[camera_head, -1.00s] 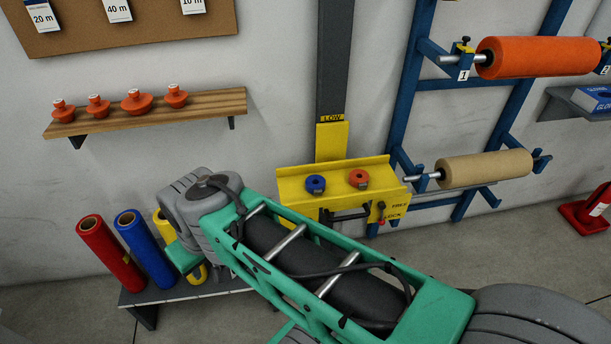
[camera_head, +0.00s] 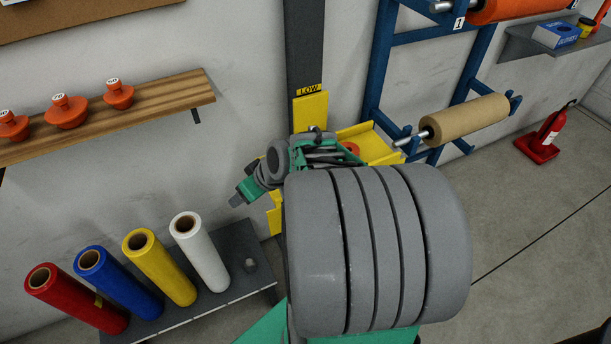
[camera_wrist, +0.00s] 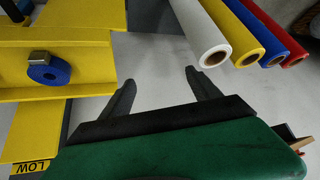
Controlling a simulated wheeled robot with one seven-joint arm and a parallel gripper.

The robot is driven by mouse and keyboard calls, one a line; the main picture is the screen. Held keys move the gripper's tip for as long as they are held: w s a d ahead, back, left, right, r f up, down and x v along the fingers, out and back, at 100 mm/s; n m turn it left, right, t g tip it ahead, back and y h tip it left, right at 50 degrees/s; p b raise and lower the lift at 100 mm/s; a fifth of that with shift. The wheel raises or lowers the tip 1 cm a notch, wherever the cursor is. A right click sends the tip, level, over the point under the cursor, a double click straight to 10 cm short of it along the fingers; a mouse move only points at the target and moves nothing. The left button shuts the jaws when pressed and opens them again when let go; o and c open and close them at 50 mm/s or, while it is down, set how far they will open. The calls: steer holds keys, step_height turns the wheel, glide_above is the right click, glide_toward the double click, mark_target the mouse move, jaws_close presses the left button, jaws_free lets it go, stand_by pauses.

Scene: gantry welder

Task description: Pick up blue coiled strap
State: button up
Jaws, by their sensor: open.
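The blue coiled strap (camera_wrist: 50,74) is a small blue ring with a grey buckle on the yellow tray (camera_wrist: 90,62), at the left of the wrist view. My gripper (camera_wrist: 161,85) is open, with two dark fingers apart and nothing between them. It is to the right of the strap in that view, beside the tray and apart from it. In the head view my gripper (camera_head: 240,192) is to the left of the yellow tray (camera_head: 375,147), and my arm hides the strap. The orange coiled strap (camera_head: 351,148) shows partly there.
Red, blue, yellow and white rolls (camera_head: 200,252) stand on a low dark shelf (camera_head: 240,240) at the left. A blue rack (camera_head: 380,62) with a tan roll (camera_head: 465,117) is right of the yellow tray.

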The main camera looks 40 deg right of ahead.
steer(key=o, duration=0.3)
steer(key=d+f+t+b, duration=0.1)
steer(key=d+f, duration=0.1)
steer(key=d, duration=0.1)
steer(key=d+f+m+t+h+b, duration=0.1)
steer(key=d+f, duration=0.1)
steer(key=d, duration=0.2)
steer(key=d+f+m+t, duration=0.1)
steer(key=d+f+t, duration=0.1)
steer(key=d, duration=0.2)
steer(key=shift+h+b, duration=0.3)
steer(key=shift+b, duration=0.1)
steer(key=shift+o, duration=0.2)
steer(key=s+d+h, duration=0.1)
steer(key=d, duration=0.1)
steer(key=s+d+m+t+h, duration=0.1)
steer(key=d, duration=0.2)
steer(key=s+d+m+t+h+b, duration=0.1)
steer(key=d, duration=0.2)
steer(key=shift+s+f, duration=0.1)
steer(key=shift+f, duration=0.15)
steer(key=shift+h, duration=0.3)
steer(key=x, duration=0.7)
steer(key=shift+d+f, duration=0.25)
steer(key=shift+d, duration=0.1)
